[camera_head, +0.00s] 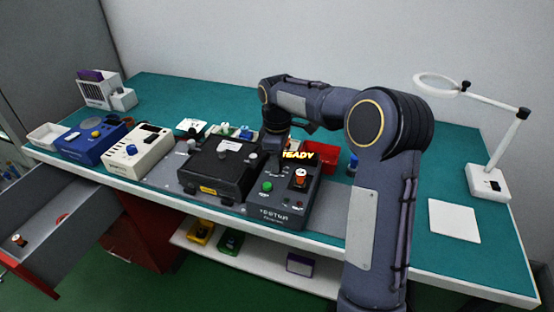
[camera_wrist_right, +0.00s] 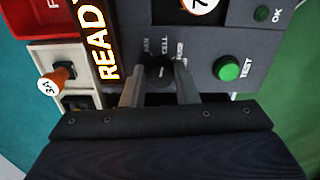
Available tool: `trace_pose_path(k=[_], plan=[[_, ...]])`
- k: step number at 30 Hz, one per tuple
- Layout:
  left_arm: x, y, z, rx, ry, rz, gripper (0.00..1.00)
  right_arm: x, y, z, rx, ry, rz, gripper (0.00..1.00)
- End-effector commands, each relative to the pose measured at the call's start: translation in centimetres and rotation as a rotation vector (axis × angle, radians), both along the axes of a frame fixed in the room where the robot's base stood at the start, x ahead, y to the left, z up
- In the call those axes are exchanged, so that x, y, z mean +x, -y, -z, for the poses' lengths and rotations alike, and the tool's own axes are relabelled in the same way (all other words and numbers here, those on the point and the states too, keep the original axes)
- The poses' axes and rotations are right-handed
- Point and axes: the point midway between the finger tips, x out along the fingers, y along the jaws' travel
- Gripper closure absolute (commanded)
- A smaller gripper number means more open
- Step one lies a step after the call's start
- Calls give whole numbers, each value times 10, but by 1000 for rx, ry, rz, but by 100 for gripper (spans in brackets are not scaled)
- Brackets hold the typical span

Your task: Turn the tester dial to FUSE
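The tester (camera_head: 283,212) is a dark box at the front middle of the bench, with a lit READY display (camera_head: 299,155), a green TEST button (camera_head: 267,186) and an orange piece (camera_head: 300,177) standing on it. In the right wrist view, its small black dial (camera_wrist_right: 160,72) has labels around it, including CELL and one that seems to read FUSE. Which label the dial points at is not clear. My right gripper (camera_wrist_right: 160,78) has one finger on each side of the dial. Whether the fingers press on it cannot be told. In the head view, my arm hides the dial. My left gripper is not in view.
A black case (camera_head: 215,165) stands directly left of the tester, then a cream device (camera_head: 138,150) and a blue one (camera_head: 92,142). A drawer (camera_head: 60,215) is open at the left. A magnifier lamp (camera_head: 488,182) and a white pad (camera_head: 454,220) are at the right.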

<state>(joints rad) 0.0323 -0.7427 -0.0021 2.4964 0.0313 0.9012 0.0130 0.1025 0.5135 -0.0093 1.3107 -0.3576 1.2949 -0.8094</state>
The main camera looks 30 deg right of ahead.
Motion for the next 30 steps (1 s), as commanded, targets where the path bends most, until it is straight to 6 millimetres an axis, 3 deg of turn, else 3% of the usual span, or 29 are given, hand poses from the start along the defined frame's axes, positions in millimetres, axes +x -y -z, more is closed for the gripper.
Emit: trace_pose_path(k=[13,30], plan=[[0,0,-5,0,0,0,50,0,0,-2,-1,1,80,96],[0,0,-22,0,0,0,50,1,-1,-2,0,1,505,96]])
